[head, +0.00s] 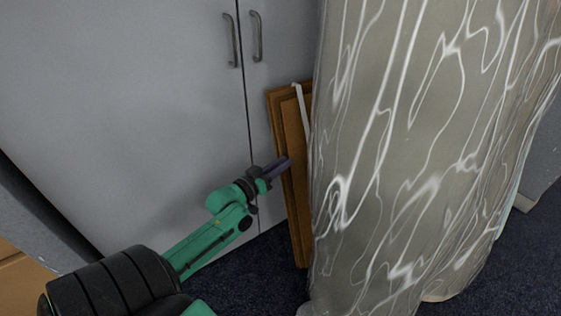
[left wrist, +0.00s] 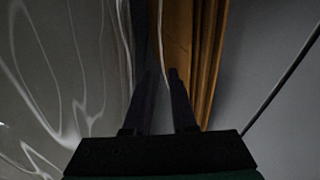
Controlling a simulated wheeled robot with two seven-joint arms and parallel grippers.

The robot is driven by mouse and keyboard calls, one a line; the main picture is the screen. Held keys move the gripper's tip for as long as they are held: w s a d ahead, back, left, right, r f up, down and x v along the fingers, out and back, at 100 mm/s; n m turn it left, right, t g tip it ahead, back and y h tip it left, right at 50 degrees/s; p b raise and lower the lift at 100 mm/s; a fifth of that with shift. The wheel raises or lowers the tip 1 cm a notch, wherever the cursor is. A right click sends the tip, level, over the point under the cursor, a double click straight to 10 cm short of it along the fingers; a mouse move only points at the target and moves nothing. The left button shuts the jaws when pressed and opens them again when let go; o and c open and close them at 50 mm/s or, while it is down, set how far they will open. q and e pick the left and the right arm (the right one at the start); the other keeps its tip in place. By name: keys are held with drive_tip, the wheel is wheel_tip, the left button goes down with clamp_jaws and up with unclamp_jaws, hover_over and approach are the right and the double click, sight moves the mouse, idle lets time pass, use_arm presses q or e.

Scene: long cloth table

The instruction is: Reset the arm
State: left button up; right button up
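My left arm comes in from the lower left in the head view, green with black joints. Its gripper (head: 283,166) is in front of the grey cabinet, close to a wooden framed board. In the left wrist view the two dark fingers of the left gripper (left wrist: 162,90) stand apart with a gap between them, and I see nothing held. The cloth is at the left of the fingers and the wooden board is ahead of them. I cannot tell whether the fingers touch either one. My right gripper is not in view.
A grey two-door cabinet (head: 130,110) stands behind the arm. The wooden board (head: 296,170) leans upright between it and the long patterned grey tablecloth (head: 400,150), which hangs to the floor at the right. Dark blue carpet (head: 250,275) shows below.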

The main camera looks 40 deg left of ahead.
use_arm(q)
drive_tip(key=shift+s, duration=0.35)
